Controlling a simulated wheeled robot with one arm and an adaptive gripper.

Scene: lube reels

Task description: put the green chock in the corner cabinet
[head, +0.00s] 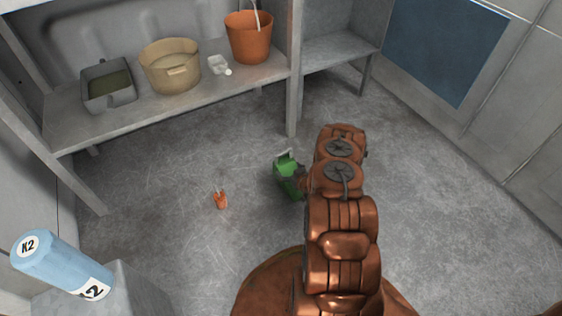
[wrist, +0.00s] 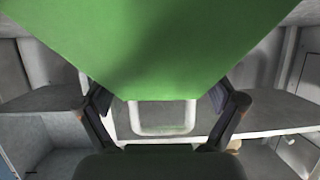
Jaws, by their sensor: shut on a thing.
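The green chock (head: 287,172) is in my gripper (head: 300,182) in the head view, low over the grey floor; I cannot tell whether it touches the floor. A pale handle-like loop sticks up from its far end. In the wrist view the green chock (wrist: 160,45) fills the upper middle, between the two dark fingers of my gripper (wrist: 162,98), which is shut on it. The pale loop (wrist: 162,118) hangs below its edge there. No unit is clearly recognisable as the corner cabinet; a grey open unit (head: 340,48) stands in the back corner.
A long grey shelf (head: 130,125) holds a grey tray (head: 108,85), a tan tub (head: 170,68), a white bottle (head: 220,65) and an orange bucket (head: 248,38). A small orange object (head: 220,199) lies on the floor. A blue K2 cylinder (head: 60,262) is front left. Floor at right is clear.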

